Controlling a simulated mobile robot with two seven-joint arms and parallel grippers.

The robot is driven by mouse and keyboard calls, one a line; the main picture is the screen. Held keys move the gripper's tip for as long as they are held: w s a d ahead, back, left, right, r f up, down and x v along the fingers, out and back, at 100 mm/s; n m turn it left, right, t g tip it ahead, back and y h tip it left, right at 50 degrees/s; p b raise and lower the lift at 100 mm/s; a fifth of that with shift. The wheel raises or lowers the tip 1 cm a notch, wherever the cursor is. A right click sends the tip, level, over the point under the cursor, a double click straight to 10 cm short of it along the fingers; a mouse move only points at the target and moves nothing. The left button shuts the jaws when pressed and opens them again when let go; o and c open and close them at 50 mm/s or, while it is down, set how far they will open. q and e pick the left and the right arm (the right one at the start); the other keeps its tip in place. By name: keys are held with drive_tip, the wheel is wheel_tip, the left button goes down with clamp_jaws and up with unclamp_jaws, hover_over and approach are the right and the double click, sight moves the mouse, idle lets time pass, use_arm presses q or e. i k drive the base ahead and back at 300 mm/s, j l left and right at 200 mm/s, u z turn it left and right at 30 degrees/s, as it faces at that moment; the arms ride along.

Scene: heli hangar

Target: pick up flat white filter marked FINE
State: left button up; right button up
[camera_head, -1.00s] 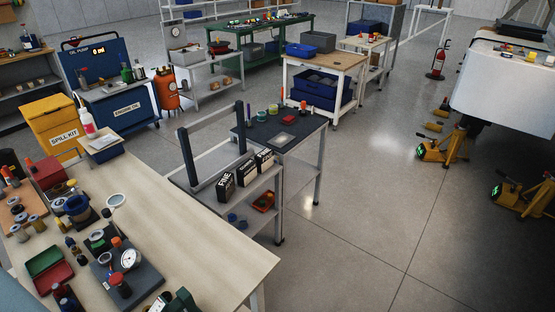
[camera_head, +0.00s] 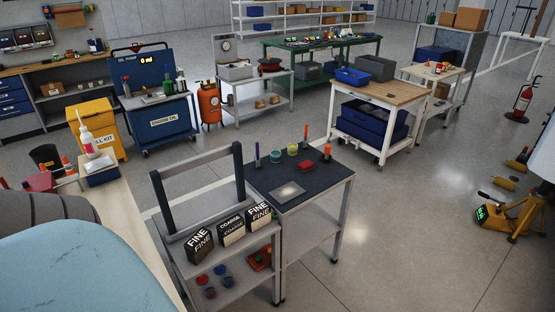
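Two dark boxes marked FINE stand on the grey cart's upper shelf: one at the left (camera_head: 198,244) and one at the right (camera_head: 259,214). A similar box marked COARSE (camera_head: 231,230) stands between them. A flat pale square (camera_head: 287,192) lies on the dark top of the adjoining table; no marking on it can be read, so I cannot tell whether it is the flat white FINE filter. Neither gripper is in view. A large pale blue rounded shape fills the lower left and hides most of the near workbench.
The grey cart (camera_head: 222,292) has an upright frame (camera_head: 160,200) behind the boxes. The dark-topped table (camera_head: 325,180) holds a red item (camera_head: 307,168) and several coloured pieces. A pale workbench (camera_head: 122,215) lies at left. Open floor (camera_head: 410,235) extends right.

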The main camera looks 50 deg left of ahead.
sight(258, 217)
drive_tip(key=i+l+u, duration=0.15)
drive_tip(key=i+u, duration=0.15)
drive_tip(key=i, duration=1.35)
drive_tip(key=i+u, duration=0.25)
drive_tip(key=i, duration=0.25)
drive_tip(key=i+u, duration=0.2)
drive_tip(key=i, duration=0.35)
drive_tip(key=i+l+u, duration=0.25)
drive_tip(key=i, duration=0.2)
drive_tip(key=i+u, duration=0.15)
drive_tip(key=u, duration=1.6)
